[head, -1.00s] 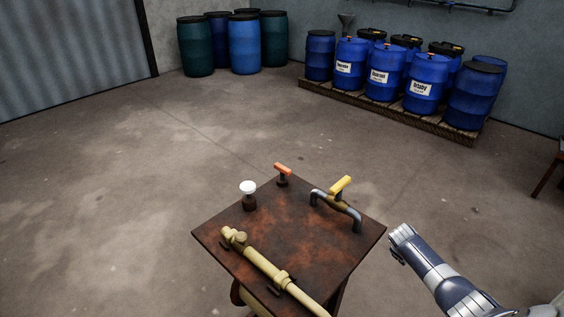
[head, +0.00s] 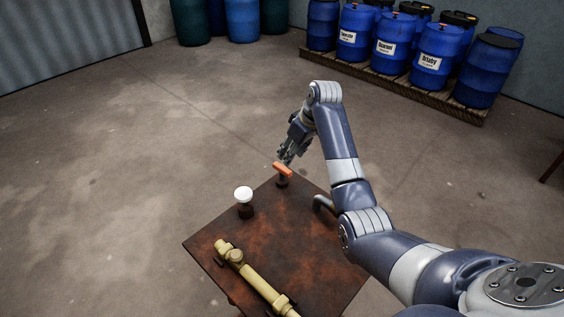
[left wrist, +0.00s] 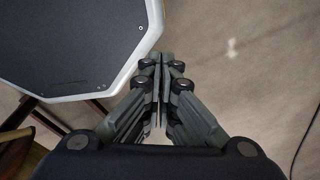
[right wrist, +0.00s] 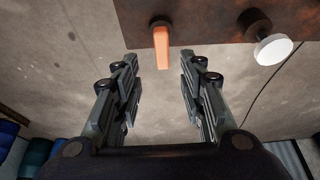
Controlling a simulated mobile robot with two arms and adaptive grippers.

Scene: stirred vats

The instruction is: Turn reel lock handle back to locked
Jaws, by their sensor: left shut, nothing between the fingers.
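An orange handle (head: 283,169) sits on a short dark stem at the far corner of a rusty brown table (head: 290,230). No label shows on it. My right gripper (head: 286,157) is just beyond the handle in the head view. In the right wrist view, my right gripper (right wrist: 158,66) is open and empty. The orange handle (right wrist: 161,46) points toward the camera side, and its end appears between the fingertips; I cannot tell whether they touch. My left gripper (left wrist: 163,58) is shut and empty over the floor in the left wrist view, outside the head view.
A white round knob (head: 243,195) stands left of the handle; it also shows in the right wrist view (right wrist: 272,49). A cream pipe (head: 257,281) crosses the table's near part. My right arm mostly covers a grey bent pipe (head: 320,203). Blue drums (head: 438,55) stand far behind on a pallet.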

